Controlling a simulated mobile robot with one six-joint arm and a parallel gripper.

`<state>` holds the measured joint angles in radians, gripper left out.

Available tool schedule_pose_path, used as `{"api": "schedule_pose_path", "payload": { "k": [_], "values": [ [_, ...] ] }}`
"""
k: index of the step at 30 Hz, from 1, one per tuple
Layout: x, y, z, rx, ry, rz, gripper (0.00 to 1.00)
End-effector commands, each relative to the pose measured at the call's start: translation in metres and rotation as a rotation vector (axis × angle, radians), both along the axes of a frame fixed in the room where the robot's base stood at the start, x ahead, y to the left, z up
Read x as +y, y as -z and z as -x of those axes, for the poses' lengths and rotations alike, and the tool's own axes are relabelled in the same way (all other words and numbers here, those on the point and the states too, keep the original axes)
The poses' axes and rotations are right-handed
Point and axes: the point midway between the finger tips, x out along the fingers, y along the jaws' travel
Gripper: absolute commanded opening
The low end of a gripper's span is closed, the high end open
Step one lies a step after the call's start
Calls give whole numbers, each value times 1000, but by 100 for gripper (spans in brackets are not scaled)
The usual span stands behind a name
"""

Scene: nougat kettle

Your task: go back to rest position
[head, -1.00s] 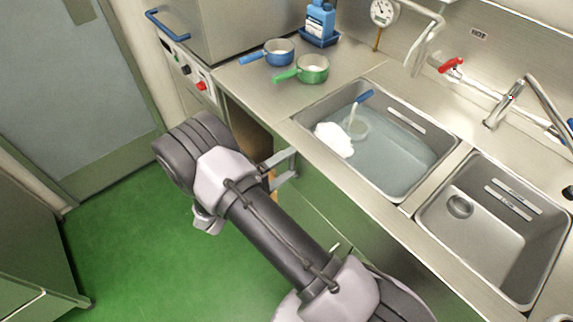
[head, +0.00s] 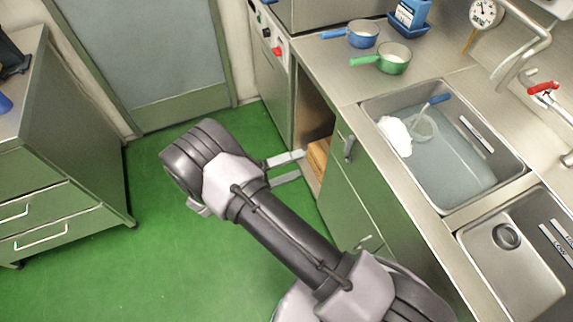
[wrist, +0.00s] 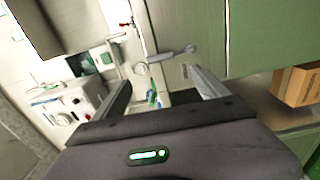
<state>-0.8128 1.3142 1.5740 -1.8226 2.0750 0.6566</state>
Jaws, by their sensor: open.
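My gripper (head: 284,167) is open and empty in the head view, with its two fingers pointing right toward the open space under the counter. It is over the green floor, left of the green cabinet fronts (head: 352,205). In the wrist view my gripper (wrist: 160,92) shows its two fingers spread apart with nothing held between them. The arm stretches from the lower right of the head view to the middle.
A counter (head: 345,80) holds a blue pan (head: 363,33), a green pan (head: 395,57) and a water-filled sink (head: 455,165). A cardboard box (head: 318,157) sits under it. A drawer cabinet (head: 70,205) stands left. Green floor (head: 150,270) between is free.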

Motion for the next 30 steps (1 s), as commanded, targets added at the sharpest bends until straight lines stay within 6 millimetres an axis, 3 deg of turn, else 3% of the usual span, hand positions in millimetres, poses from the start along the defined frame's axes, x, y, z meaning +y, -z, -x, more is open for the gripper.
{"api": "schedule_pose_path", "payload": {
  "k": [6, 19, 22, 25, 30],
  "values": [
    [19, 0, 7, 1, 2, 0, 85],
    [17, -4, 6, 6, 15, -10, 85],
    [1, -35, 5, 53, 115, -96, 85],
    [-32, -89, 15, 144, 289, -299, 85],
    [-79, -166, 71, 231, 489, -801, 85]
  ]
}}
